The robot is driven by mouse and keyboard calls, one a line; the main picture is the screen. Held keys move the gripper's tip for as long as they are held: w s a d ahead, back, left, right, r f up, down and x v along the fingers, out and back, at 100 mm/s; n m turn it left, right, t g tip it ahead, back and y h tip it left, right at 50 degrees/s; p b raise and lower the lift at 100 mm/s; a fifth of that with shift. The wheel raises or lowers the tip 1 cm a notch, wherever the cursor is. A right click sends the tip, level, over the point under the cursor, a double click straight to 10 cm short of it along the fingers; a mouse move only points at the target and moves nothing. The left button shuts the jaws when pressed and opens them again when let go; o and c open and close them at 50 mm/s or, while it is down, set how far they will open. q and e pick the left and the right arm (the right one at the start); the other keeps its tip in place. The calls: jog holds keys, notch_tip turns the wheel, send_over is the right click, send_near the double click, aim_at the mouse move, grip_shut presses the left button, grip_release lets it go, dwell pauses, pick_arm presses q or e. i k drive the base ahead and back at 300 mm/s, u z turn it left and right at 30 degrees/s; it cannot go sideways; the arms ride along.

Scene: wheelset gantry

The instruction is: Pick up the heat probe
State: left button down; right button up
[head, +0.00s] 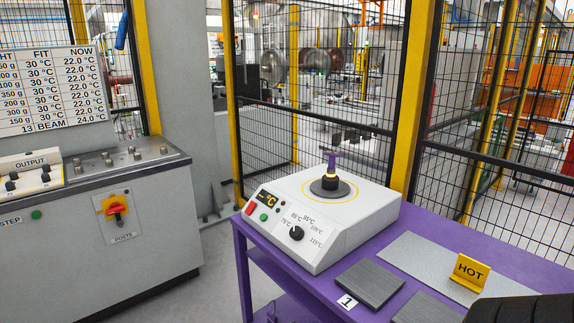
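The heater has a display, a red and a green button, and a black dial with temperature marks. Neither of my grippers is in view, so nothing is seen touching the piece.
The heater stands on a purple table (445,240). Dark plates (370,283), a grey mat (425,258) and a yellow HOT sign (468,272) lie in front and right. A dark ridged shape fills the lower right corner. Mesh fencing (315,130) stands behind; a grey cabinet (160,215) is left.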

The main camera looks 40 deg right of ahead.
aim_at(332, 154)
jog(key=u, duration=0.2)
jog(key=i, duration=1.5)
jog(key=z, duration=1.15)
jog(key=i, duration=1.2)
jog(key=z, duration=1.3)
